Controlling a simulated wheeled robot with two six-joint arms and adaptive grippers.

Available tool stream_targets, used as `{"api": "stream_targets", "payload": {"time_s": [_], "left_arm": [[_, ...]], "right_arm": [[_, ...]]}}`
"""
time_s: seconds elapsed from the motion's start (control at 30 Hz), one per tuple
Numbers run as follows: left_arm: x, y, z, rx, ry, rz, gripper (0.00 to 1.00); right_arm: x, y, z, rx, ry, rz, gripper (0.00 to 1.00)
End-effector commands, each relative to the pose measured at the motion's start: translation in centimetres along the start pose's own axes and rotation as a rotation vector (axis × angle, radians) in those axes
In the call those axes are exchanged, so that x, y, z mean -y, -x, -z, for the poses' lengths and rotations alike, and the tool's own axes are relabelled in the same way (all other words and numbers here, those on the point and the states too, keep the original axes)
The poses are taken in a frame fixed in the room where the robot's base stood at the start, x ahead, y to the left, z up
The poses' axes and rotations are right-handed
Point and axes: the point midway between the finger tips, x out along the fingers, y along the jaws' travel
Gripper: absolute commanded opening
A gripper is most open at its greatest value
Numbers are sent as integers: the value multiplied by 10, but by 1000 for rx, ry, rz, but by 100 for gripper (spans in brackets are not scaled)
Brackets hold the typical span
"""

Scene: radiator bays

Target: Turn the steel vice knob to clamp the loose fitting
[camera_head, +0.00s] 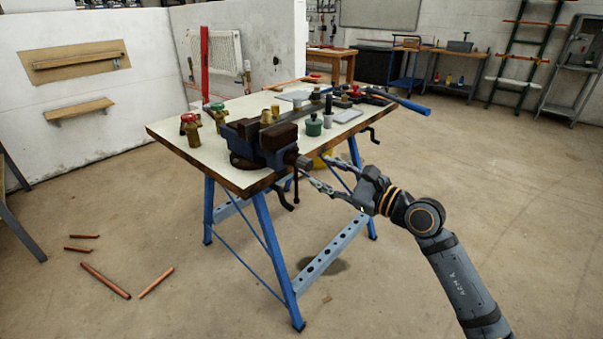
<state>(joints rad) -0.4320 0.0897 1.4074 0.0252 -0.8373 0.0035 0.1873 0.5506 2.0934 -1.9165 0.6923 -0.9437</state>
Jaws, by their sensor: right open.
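A blue vice (243,136) with dark jaws is fixed at the near edge of the workbench. A small brass fitting (266,117) shows at the top of its jaws; whether the jaws touch it I cannot tell. My left gripper is out of view.
Copper pipes (105,280) lie on the floor at left. The floor right of the bench is clear.

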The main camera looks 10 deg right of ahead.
Motion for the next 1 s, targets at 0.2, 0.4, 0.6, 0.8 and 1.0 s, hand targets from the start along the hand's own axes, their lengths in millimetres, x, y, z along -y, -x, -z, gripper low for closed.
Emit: {"api": "stream_targets", "payload": {"time_s": [0.2,0.4,0.6,0.8,1.0], "left_arm": [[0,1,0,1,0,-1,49],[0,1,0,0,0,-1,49],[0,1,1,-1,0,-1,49],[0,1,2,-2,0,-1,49],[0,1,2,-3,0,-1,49]], "right_arm": [[0,0,-1,0,0,0,47],[1,-12,-1,4,-6,4,47],[1,-32,0,2,-6,2,47],[1,-47,-1,2,-5,1,47],[0,-50,0,0,-3,-1,47]]}}
